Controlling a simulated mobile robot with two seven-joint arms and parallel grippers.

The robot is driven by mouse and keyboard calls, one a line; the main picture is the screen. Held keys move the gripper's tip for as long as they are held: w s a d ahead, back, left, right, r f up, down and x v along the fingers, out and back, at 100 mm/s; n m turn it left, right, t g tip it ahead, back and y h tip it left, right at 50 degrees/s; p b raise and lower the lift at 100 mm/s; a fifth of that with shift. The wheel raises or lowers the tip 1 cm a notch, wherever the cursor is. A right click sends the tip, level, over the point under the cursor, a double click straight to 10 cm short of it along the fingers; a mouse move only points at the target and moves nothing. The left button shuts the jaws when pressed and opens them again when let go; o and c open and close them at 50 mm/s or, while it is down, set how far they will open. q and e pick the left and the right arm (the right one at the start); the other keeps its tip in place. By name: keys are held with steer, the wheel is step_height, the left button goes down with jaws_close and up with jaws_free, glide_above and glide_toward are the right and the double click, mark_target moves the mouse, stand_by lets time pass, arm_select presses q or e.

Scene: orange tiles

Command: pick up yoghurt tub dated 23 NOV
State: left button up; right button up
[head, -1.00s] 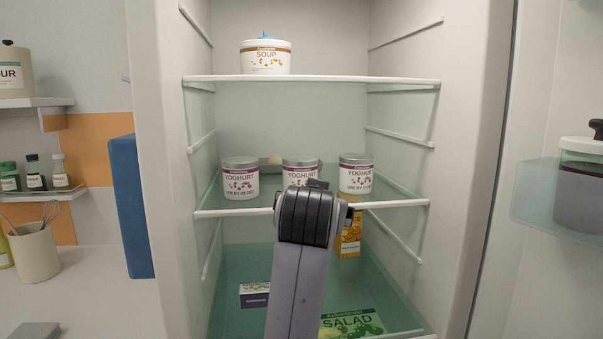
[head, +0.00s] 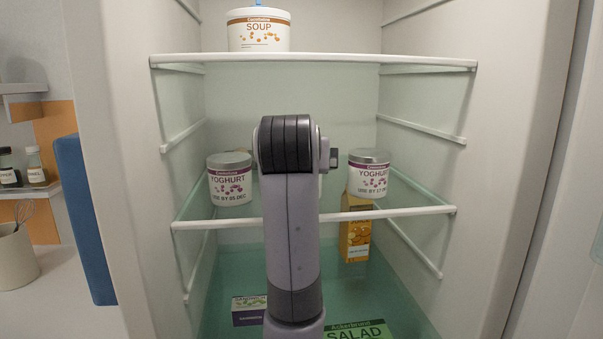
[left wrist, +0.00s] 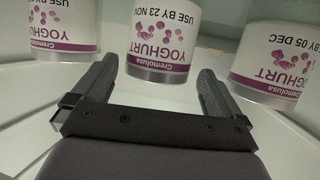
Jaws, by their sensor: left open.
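In the left wrist view, which is upside down, the middle yoghurt tub (left wrist: 165,35) reads USE BY 23 NOV. It is white with purple print. My left gripper (left wrist: 158,68) is open, with one finger towards each side of this tub. I cannot tell how far the tub is between the fingers. In the head view my arm hides nearly all of this tub. The tub dated 05 DEC (head: 230,180) stands to its left and another yoghurt tub (head: 369,175) to its right, both grey-lidded. My right gripper is not in view.
The tubs stand on a glass fridge shelf (head: 390,212) with a white front edge. A soup tub (head: 258,32) sits on the shelf above. Below are an orange carton (head: 355,230), a purple box (head: 248,310) and a salad pack (head: 358,332). Fridge walls bound both sides.

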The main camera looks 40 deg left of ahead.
arm_select(q)
steer(key=x, duration=0.4)
steer(key=shift+w+f+p, duration=0.2)
steer(key=shift+f+p, duration=0.1)
steer(key=c, duration=1)
steer(key=shift+a+r, duration=0.1)
steer(key=shift+r, duration=0.15)
